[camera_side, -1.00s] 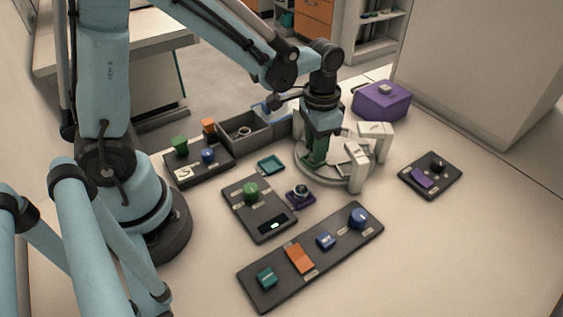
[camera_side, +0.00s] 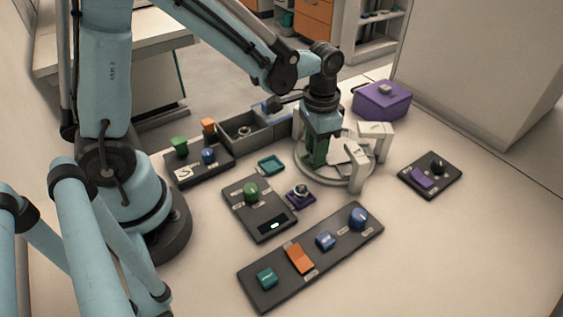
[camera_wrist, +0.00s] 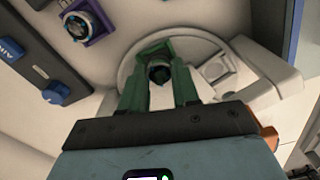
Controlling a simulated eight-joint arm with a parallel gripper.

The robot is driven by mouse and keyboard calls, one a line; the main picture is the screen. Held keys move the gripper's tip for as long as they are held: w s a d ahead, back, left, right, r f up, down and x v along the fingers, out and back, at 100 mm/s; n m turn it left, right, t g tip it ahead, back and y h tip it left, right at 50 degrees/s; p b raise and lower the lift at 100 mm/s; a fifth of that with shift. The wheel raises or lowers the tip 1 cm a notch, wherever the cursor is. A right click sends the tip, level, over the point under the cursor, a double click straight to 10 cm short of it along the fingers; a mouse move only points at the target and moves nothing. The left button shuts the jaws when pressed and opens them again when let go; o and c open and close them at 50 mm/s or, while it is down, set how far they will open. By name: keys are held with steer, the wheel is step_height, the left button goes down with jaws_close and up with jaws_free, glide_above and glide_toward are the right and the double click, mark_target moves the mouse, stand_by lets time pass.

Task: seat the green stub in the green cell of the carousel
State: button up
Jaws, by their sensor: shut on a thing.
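The carousel (camera_side: 304,174) is a pale round disc on the bench with raised white blocks; its disc also shows in the wrist view (camera_wrist: 128,60). My gripper (camera_side: 315,163) points down over its left part. In the wrist view my gripper's green fingers (camera_wrist: 159,76) are shut on a small round stub (camera_wrist: 158,71), dark on its face. Its green colour is hard to make out there. A green edge (camera_wrist: 152,45) shows just beyond the stub, against the disc. Whether the stub touches the cell floor is hidden by the fingers.
White uprights (camera_side: 356,170) stand at the carousel's right. A purple fixture (camera_side: 300,196) with a round piece sits close in front. Dark panels (camera_side: 258,225) with knobs lie left and front. An open grey bin (camera_side: 243,133) stands behind left. Bare bench lies front right.

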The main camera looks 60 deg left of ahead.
stand_by(0.4)
steer(key=o, duration=1.5)
steer(key=shift+r, duration=3.8)
steer(key=shift+s+a+r+t, duration=0.2)
steer(key=shift+s+r+t, duration=0.1)
steer(key=shift+s, duration=0.05)
steer(key=s+a+r+n+t, duration=0.2)
steer(key=s+a+n+t, duration=0.1)
steer(key=s+t, duration=0.3)
steer(key=shift+a+r+t, duration=0.25)
steer(key=shift+a+t, duration=0.05)
